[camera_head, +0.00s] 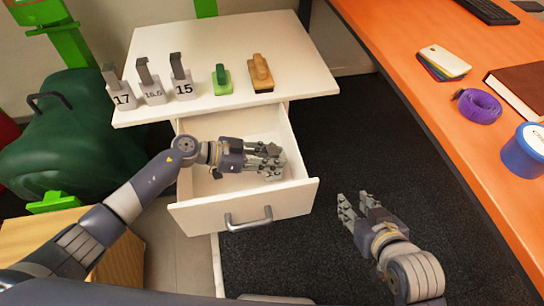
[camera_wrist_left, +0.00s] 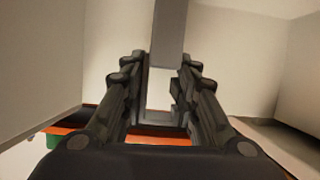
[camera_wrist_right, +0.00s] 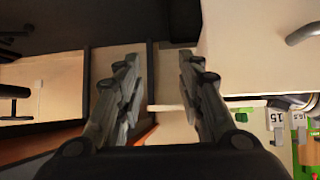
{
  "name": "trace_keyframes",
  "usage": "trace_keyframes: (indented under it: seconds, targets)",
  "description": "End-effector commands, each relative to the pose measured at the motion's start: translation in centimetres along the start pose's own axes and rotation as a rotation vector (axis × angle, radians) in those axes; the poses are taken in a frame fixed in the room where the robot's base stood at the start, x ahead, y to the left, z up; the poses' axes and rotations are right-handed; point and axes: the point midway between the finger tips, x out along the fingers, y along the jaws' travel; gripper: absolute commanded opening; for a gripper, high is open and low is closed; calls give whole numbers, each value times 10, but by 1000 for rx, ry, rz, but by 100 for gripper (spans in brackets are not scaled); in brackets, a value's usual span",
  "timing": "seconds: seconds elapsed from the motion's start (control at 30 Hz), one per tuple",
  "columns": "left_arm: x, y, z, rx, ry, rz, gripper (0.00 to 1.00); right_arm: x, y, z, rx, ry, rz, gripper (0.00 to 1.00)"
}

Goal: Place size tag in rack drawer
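Three white size tags with grey upright tabs stand along the front left edge of the white rack top: 17 (camera_head: 122,98), 16.5 (camera_head: 153,94) and 15 (camera_head: 184,88). The white rack drawer (camera_head: 290,198) below is pulled open. My left gripper (camera_head: 275,160) is inside it, pointing right. In the left wrist view a grey bar (camera_wrist_left: 170,30) shows between its fingertips; whether it is a tag's tab, and whether the fingers touch it, I cannot tell. My right gripper (camera_head: 357,208) is open and empty, right of the drawer; tag 15 also shows in the right wrist view (camera_wrist_right: 278,118).
The orange desk (camera_head: 400,45) at right bears coloured cards (camera_head: 443,62), purple tape (camera_head: 479,106) and a blue mug (camera_head: 525,152). A green saddle form (camera_head: 70,125) is at left. Dark floor (camera_head: 330,150) lies clear between.

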Motion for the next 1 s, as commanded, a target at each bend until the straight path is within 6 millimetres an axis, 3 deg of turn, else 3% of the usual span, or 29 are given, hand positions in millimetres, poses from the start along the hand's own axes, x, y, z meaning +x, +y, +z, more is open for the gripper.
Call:
trace_keyframes:
  seconds: [0.1, 0.53, 1.0]
  targets:
    - [0, 0, 0, 0, 0, 1, 48, 0, 0, 0, 0, 0, 0, 35]
    - [-6, 0, -3, 0, -2, -1, 48, -2, 0, 2, 0, -14, 1, 35]
    - [-62, 0, -4, -1, -2, -1, 48, -39, 11, 87, 10, -423, 23, 35]
